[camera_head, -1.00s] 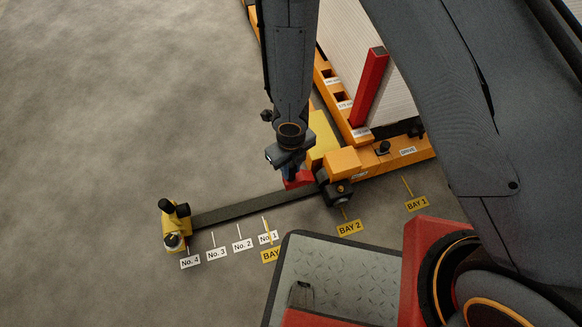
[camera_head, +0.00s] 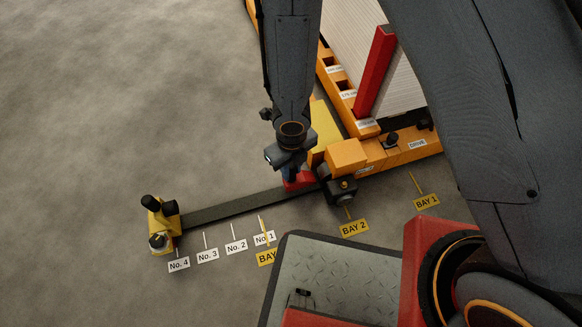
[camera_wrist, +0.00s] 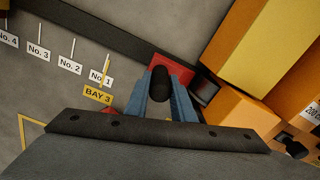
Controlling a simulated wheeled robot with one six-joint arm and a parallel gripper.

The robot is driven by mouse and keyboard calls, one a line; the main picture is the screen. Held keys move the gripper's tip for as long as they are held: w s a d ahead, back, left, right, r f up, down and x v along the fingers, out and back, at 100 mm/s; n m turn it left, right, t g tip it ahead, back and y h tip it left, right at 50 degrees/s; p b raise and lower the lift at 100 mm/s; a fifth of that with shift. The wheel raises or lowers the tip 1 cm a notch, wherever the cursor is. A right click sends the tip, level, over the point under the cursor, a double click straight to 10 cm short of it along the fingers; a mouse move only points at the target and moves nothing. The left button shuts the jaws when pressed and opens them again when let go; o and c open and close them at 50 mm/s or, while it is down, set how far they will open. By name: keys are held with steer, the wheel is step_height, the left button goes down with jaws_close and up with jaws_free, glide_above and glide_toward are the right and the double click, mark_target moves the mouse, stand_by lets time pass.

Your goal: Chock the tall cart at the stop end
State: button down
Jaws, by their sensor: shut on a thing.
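My gripper (camera_head: 292,170) is shut on a black knob, which shows between its blue fingers in the wrist view (camera_wrist: 159,82). A red block (camera_wrist: 170,65) lies just beyond the knob; the head view shows it low on the dark rail (camera_head: 230,207), partly hidden by my gripper (camera_head: 297,184). The orange cart-like frame (camera_head: 400,155), marked DRIVE, stands to the right of the block, with a red post (camera_head: 376,70) rising from it. A dark unit (camera_head: 342,187) sits at its near corner, close to the block. Whether they touch is unclear. A yellow end stop (camera_head: 162,228) is at the rail's left end.
Floor labels No. 1 (camera_head: 264,239) to No. 4 (camera_head: 179,264) run beside the rail. BAY 2 (camera_head: 354,227) and BAY 1 (camera_head: 427,201) tags lie to the right. Floor left of the rail is clear.

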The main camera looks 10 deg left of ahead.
mark_target(297, 178)
step_height(297, 178, down, 2)
steer(key=b, duration=0.2)
steer(key=shift+w+d+f+b, duration=0.1)
steer(key=shift+w+b, duration=0.05)
steer(key=shift+b, duration=0.15)
steer(key=shift+w+d+f+b, duration=0.35)
steer(key=shift+d+f+b, duration=0.35)
steer(key=shift+b, duration=0.55)
steer(key=shift+r, duration=0.15)
steer(key=shift+f+b, duration=0.35)
steer(key=shift+b, duration=0.1)
steer(key=c, duration=1.4)
jaws_free()
steer(key=shift+c, duration=0.2)
steer(key=shift+r, duration=0.15)
step_height(297, 178, up, 8)
steer(key=p, duration=1.1)
steer(key=shift+f, duration=0.2)
steer(key=shift+p, duration=0.3)
